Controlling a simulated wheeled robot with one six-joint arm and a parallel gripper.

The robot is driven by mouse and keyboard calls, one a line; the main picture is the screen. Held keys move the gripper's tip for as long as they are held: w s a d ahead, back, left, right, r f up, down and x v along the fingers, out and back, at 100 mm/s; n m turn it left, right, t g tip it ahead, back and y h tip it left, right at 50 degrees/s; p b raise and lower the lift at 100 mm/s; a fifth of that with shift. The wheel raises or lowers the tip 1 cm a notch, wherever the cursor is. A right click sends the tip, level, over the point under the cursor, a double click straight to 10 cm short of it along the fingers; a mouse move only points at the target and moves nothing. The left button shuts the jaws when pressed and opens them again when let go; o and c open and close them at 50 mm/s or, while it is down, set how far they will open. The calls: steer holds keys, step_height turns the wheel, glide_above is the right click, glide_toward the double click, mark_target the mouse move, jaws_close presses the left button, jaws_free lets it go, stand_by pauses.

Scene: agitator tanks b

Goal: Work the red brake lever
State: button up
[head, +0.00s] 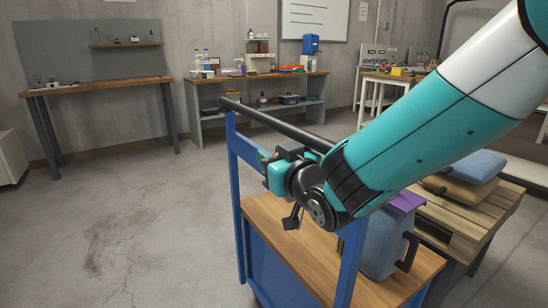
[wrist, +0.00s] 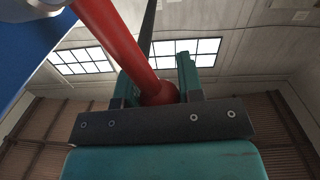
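The red brake lever (wrist: 118,42) shows large in the wrist view, a red rod slanting from the upper left down to a round red knob (wrist: 158,92). My gripper (wrist: 159,88) has a teal finger on each side of the knob. The knob fills the gap, and the fingers look shut on it. The knob's lower part is hidden behind the gripper's dark bar. In the head view my gripper (head: 273,167) is at the blue cart (head: 240,150), below its black push bar (head: 270,122). The lever cannot be made out clearly there.
A blue jug (head: 385,243) with a purple top stands on the cart's wooden deck. A pallet (head: 455,215) with sacks is at the right. Workbenches (head: 100,85) line the back wall. The floor to the left is clear.

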jaws_close()
steer(key=shift+s+a+f, duration=0.1)
steer(key=s+a+f+n+b, duration=0.3)
steer(key=n+b, duration=0.3)
steer(key=n, duration=0.3)
steer(key=shift+a+f, duration=0.5)
steer(key=shift+a, duration=0.15)
steer(key=o, duration=1)
jaws_free()
steer(key=shift+c, duration=0.2)
